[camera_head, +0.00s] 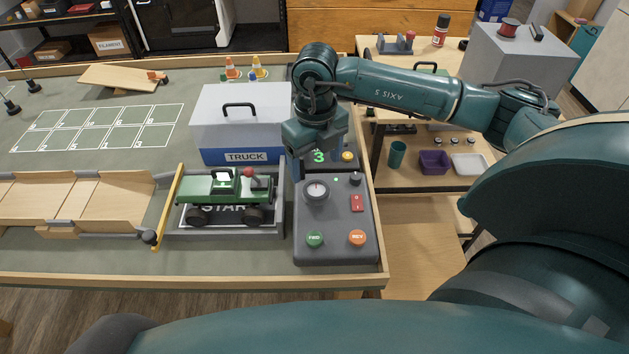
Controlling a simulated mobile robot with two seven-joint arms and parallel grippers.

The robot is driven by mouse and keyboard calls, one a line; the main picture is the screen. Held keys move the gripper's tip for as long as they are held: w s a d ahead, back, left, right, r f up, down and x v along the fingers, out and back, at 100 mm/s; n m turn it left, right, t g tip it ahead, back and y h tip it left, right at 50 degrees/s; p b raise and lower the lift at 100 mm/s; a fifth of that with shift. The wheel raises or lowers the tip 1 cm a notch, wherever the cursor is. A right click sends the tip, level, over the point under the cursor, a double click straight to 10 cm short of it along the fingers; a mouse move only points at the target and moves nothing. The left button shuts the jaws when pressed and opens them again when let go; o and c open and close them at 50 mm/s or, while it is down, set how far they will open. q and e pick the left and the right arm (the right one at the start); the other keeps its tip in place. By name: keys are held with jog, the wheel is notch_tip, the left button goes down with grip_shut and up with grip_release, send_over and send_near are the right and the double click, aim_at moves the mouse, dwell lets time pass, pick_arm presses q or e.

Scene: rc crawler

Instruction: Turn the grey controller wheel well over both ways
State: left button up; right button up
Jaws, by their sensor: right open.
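The grey controller wheel (316,194) is a round knob with a pale centre on the dark grey control box (336,258), at the right end of the table. My right gripper (298,172) points down just behind and left of the wheel, open and holding nothing visible. Its fingers are small and partly hidden, so their exact gap is hard to tell. The wheel looks clear of the fingers. My left gripper is not in view. A green truck (226,189) stands in the start bay (283,214), left of the control box.
The box also carries a green button (315,239), an orange button (357,238), a red switch (357,203) and a small black knob (355,179). A white and blue truck case (235,124) stands behind the bay. A yellow gate bar (168,207) stands left of the truck.

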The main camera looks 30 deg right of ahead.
aim_at(315, 187)
notch_tip(315, 187, down, 7)
jog(key=shift+f, duration=0.15)
jog(key=shift+c, duration=0.4)
jog(key=c, duration=0.9)
